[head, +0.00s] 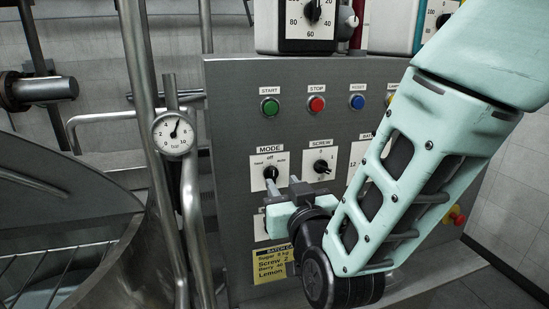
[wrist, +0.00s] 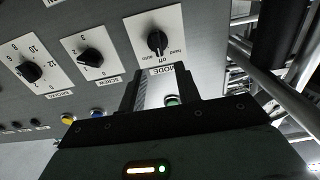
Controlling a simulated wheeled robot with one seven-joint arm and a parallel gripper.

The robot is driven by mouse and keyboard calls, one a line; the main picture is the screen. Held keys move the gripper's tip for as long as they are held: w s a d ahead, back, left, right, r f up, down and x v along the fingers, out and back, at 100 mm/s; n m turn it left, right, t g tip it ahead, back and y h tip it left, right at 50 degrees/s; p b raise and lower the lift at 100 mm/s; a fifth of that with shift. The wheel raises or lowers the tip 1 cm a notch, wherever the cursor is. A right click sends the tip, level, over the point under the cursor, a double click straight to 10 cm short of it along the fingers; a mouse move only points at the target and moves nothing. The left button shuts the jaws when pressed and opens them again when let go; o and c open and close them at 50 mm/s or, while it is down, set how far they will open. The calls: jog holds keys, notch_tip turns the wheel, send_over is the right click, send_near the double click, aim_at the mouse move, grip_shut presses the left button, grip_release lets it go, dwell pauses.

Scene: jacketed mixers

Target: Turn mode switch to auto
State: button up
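The mode switch is a black rotary knob (head: 271,172) on a white plate marked hand, off and auto, on the grey control panel (head: 235,120). In the wrist view, which is upside down, the knob (wrist: 157,42) shows whole, and its pointer looks roughly toward off; the exact angle is hard to read. My gripper (head: 284,187) is just in front of the panel, close to the knob at its lower right in the head view. Its fingers (wrist: 160,82) are apart with nothing between them. The knob lies beyond the fingertips and appears untouched.
The screw switch (head: 321,167) is just right of the mode switch. Green start (head: 270,107), red stop (head: 317,104) and blue (head: 357,102) buttons sit above. A pressure gauge (head: 174,133) and pipes stand at the left, beside the steel vessel. My arm hides the panel's right part.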

aim_at(274, 170)
jog(key=p+x, duration=0.2)
jog(key=x, duration=0.4)
jog(key=shift+w+a+p, duration=0.1)
jog(key=shift+w+p, duration=0.25)
grip_shut()
